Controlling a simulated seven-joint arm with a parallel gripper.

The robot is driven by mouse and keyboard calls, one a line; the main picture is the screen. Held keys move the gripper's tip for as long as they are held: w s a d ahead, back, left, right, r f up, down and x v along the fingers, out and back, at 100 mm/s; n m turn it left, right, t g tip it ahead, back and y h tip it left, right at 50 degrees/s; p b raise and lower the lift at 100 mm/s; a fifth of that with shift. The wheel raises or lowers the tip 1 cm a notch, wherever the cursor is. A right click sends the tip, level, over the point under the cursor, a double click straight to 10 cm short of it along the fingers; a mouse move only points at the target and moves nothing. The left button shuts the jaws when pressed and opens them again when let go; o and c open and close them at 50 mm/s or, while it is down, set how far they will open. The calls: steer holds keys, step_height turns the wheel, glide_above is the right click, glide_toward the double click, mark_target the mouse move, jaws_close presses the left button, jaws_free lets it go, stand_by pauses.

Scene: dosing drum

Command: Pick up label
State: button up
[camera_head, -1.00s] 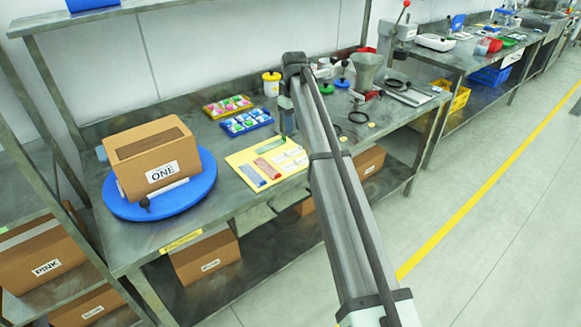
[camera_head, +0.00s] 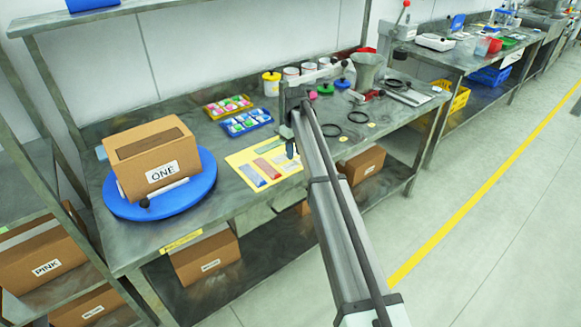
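A yellow mat (camera_head: 244,159) lies flat on the metal bench. On it are a blue strip (camera_head: 252,175), a red strip (camera_head: 267,169), a green strip (camera_head: 269,146) and small white labels (camera_head: 281,158) towards the right. My gripper (camera_head: 291,151) is low over the mat's right part, beside the white labels, and my arm hides the mat's right edge. Its fingers are small and dark here, so I cannot tell whether they are open or touching a label. A cardboard box (camera_head: 158,160) marked ONE has a white label on its front.
The box stands on a blue turntable (camera_head: 206,187) at left. Two trays of coloured pieces (camera_head: 228,107) (camera_head: 246,122) lie behind the mat. A yellow-lidded tub (camera_head: 271,84), several other containers, black rings (camera_head: 331,130) and a metal hopper (camera_head: 364,72) stand further back and right.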

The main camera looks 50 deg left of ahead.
mark_target(289, 165)
steer(key=shift+f, duration=1.4)
steer(key=shift+c, duration=0.5)
jaws_close()
